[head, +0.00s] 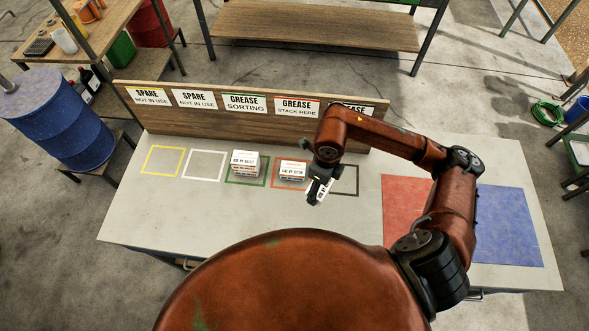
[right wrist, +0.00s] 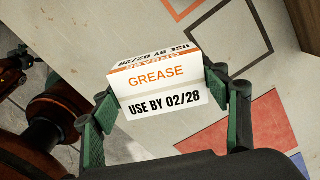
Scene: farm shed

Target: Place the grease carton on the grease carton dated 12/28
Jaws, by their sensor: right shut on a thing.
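My right gripper (head: 322,178) is shut on a white-and-orange grease carton (right wrist: 160,88), which reads USE BY 02/28 in the right wrist view. In the head view the held carton (head: 318,193) is in front of the orange and black squares, apparently above the table. One white carton (head: 292,171) stands in the orange square (head: 273,186). Another carton or small stack (head: 244,163) stands in the green square (head: 230,181). The dates on these standing cartons are too small to read. My left gripper is not in view.
The yellow (head: 163,160) and white (head: 204,165) squares are empty. The black square (head: 351,180) is partly behind my right arm. A wooden sign board (head: 210,123) runs along the table's back edge; the STACK HERE sign (head: 297,107) is behind the orange square. Red (head: 405,210) and blue (head: 508,225) areas are right.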

